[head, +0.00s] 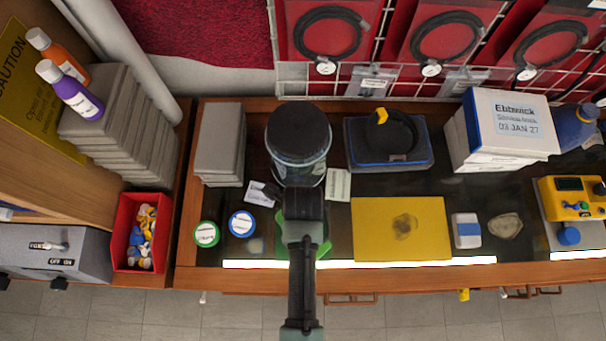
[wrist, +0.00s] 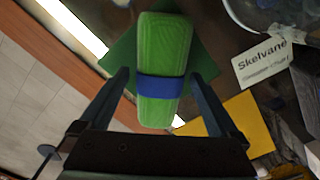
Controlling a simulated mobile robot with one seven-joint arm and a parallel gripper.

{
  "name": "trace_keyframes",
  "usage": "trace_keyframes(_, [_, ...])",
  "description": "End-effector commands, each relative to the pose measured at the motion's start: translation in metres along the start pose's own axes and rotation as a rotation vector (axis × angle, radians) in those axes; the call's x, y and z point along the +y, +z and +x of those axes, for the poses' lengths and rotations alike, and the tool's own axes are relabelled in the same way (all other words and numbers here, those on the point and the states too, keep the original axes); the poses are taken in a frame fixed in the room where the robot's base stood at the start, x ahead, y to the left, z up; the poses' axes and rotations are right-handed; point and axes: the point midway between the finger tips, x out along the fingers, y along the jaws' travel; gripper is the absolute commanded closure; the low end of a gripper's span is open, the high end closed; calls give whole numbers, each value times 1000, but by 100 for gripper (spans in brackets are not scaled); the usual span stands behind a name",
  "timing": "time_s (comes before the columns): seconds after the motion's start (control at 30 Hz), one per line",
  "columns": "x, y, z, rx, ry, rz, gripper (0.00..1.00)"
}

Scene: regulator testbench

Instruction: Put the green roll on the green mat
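The green roll (wrist: 163,45), a long bundle with a blue band around its middle, lies over the green mat (wrist: 120,53) in the wrist view. The mat shows on both sides of the roll. My gripper (wrist: 160,73) is open, one finger on each side of the roll, with a narrow gap visible beside it. I cannot tell whether the roll's underside touches the mat everywhere. In the head view my gripper (head: 304,238) hides most of the roll and mat; only some green shows around it.
A yellow mat (head: 385,225) lies right of my gripper. Two round lidded items, green-rimmed (head: 206,233) and blue-rimmed (head: 242,223), lie to the left. A name card (wrist: 262,64) and a blue case (head: 390,160) lie behind. The bench's front edge is close.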

Motion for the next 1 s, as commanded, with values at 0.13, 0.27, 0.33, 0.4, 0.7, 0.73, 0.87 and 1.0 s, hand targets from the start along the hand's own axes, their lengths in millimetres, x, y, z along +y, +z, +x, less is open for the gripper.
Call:
trace_keyframes(0.13, [0, 0, 0, 0, 0, 0, 3])
trace_keyframes(0.27, [0, 0, -5, 0, 0, 0, 3])
trace_keyframes(0.33, [-1, 1, -11, -2, -2, 0, 3])
trace_keyframes(0.4, [-1, 1, -21, -3, -3, 0, 3])
trace_keyframes(0.7, [-1, 1, -84, -3, -3, 0, 3])
trace_keyframes(0.73, [-1, 1, -90, -3, -3, 0, 3])
trace_keyframes(0.87, [-1, 1, -110, -2, -2, 0, 3])
trace_keyframes(1.0, [0, 0, -121, -1, -1, 0, 3])
